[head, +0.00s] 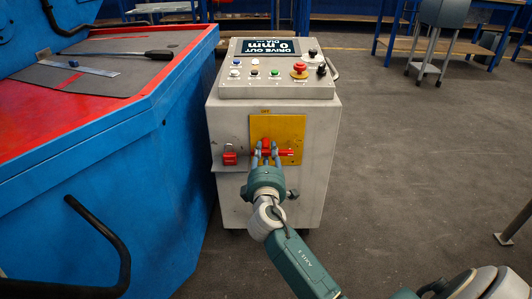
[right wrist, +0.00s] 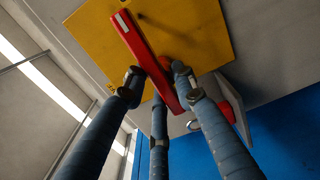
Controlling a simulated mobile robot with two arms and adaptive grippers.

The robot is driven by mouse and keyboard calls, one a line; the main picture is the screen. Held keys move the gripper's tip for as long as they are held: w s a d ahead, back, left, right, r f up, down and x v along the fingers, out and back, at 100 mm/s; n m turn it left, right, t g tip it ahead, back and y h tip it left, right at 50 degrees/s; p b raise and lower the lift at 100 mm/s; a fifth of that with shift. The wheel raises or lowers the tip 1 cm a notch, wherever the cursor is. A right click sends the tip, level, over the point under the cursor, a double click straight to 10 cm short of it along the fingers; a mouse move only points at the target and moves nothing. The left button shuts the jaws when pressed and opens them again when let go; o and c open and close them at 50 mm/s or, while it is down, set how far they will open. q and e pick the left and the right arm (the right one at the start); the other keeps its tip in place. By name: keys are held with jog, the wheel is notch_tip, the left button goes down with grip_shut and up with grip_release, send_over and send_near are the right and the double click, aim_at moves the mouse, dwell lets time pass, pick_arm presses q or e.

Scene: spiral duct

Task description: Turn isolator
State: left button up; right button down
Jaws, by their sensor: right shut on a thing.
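The isolator is a red bar handle (head: 287,152) on a yellow plate (head: 291,127), set in the front of a grey control cabinet (head: 315,180). In the head view the bar lies about level. In the right wrist view the red handle (right wrist: 138,42) runs aslant across the yellow plate (right wrist: 205,30). My right gripper (head: 266,156) reaches the handle from the front. Its three fingers (right wrist: 158,82) are closed around the handle's middle, partly hiding it. My left gripper is not in view.
A red padlock (head: 230,159) hangs on a small plate left of the isolator. A blue machine (head: 120,170) with a red top stands close on the left. The cabinet top carries a display (head: 270,47) and a red emergency button (head: 299,70).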

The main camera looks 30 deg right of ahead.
jog(key=shift+r, duration=0.3)
jog(key=c, duration=1.5)
grip_release()
jog(key=shift+f, duration=0.1)
jog(key=v, duration=1.2)
jog(key=shift+f, duration=0.1)
